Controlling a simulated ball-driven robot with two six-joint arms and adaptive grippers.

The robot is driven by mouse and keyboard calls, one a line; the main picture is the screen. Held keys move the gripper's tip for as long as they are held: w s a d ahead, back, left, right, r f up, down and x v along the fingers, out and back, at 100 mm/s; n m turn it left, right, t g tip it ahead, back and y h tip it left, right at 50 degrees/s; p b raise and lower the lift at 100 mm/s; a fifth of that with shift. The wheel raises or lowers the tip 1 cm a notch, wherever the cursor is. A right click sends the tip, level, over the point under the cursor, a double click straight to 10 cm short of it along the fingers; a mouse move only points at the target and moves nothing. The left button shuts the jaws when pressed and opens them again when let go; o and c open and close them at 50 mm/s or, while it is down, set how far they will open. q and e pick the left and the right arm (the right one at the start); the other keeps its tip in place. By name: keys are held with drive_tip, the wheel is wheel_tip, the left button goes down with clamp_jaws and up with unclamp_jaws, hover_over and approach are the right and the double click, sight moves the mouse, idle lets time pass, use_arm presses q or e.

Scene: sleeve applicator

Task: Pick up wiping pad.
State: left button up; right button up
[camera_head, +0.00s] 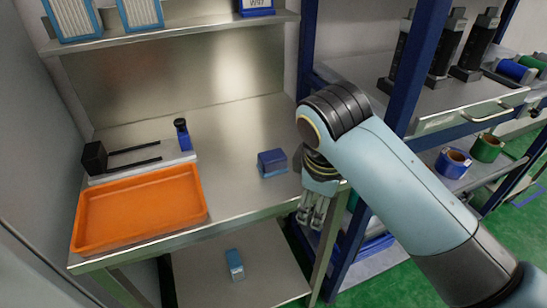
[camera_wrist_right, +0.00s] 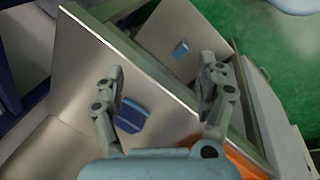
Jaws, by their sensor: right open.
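A dark blue block (camera_head: 272,163), which looks like the wiping pad, lies on the metal worktop right of the orange tray. It also shows in the right wrist view (camera_wrist_right: 130,118), partly beside and behind a finger. My right gripper (camera_head: 312,217) hangs fingers down at the right front edge of the worktop, to the right of the block and apart from it. In the right wrist view its two fingers (camera_wrist_right: 163,72) are spread with nothing between them. My left gripper is not in view.
An orange tray (camera_head: 140,207) is at the left front of the worktop. A small blue box (camera_head: 235,264) lies on the lower shelf. A blue rack post (camera_head: 412,75) stands right of the worktop.

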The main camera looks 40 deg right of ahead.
sight(271, 155)
drive_tip(key=w+n, duration=0.1)
drive_tip(key=w, duration=0.2)
drive_tip(key=w+r+n+g, duration=0.1)
drive_tip(key=w, duration=0.1)
drive_tip(key=w+a+n, duration=0.1)
drive_tip(key=w+n, duration=0.1)
drive_tip(key=w, duration=0.1)
drive_tip(key=shift+w+r+h, duration=0.15)
drive_tip(key=shift+w+h, duration=0.2)
drive_tip(key=shift+h, duration=0.05)
drive_tip(key=w+a+r+n+g+h, duration=0.1)
drive_tip(key=w+a+r+n+g, duration=0.15)
drive_tip(key=w+r+n, duration=0.5)
drive_tip(key=shift+m+t, duration=0.25)
drive_tip(key=shift+m, duration=0.6)
drive_tip(key=f, duration=0.2)
drive_tip(key=d+f, duration=0.1)
drive_tip(key=f, duration=0.1)
drive_tip(key=w+d+f, duration=0.1)
drive_tip(key=shift+f, duration=0.4)
drive_tip(key=x, duration=0.5)
drive_tip(key=shift+s+d+p, duration=0.1)
drive_tip(key=shift+s+p, duration=0.2)
drive_tip(key=shift+s, duration=0.1)
drive_tip(key=shift+d+f, duration=0.1)
drive_tip(key=shift+f, duration=0.15)
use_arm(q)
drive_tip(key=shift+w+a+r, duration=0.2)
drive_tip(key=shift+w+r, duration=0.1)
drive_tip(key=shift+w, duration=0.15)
